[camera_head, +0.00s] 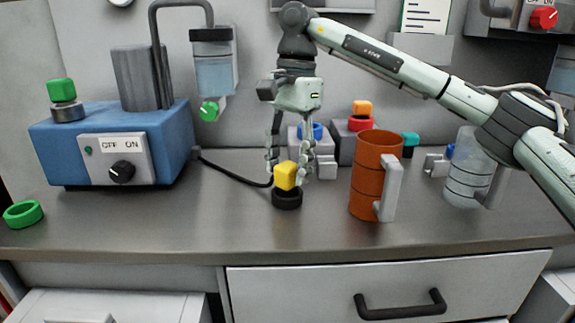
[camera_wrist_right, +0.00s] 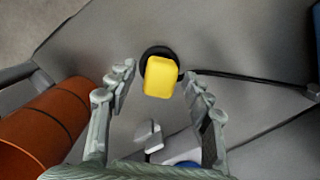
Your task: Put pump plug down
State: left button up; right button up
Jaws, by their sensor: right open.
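The pump plug has a yellow block-shaped top (camera_head: 286,176) and a black round base (camera_head: 287,197). It stands upright on the grey counter, and a black cable runs to it from the blue pump box (camera_head: 110,145). My right gripper (camera_head: 288,182) points down over the plug, with its fingers open on either side of the yellow top. In the right wrist view the yellow top (camera_wrist_right: 161,77) lies between the spread fingertips, with a gap on both sides. My left gripper is in neither view.
A brown mug (camera_head: 374,172) stands just right of the plug, and a clear mug (camera_head: 467,175) further right. Grey blocks with blue and red rings (camera_head: 358,123) stand behind. A green ring (camera_head: 23,214) lies at the far left. The counter's front strip is clear.

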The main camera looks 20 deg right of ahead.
aim_at(290, 163)
jog(key=r, duration=0.7)
jog(key=shift+w+d+r, duration=0.2)
jog(key=shift+w+d, duration=0.05)
jog(key=shift+d, duration=0.1)
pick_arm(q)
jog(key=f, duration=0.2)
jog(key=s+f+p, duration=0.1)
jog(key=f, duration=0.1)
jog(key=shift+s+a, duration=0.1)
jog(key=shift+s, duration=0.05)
pick_arm(e)
jog(key=r, duration=0.4)
jog(key=shift+w+d+r, duration=0.1)
jog(key=shift+d, duration=0.15)
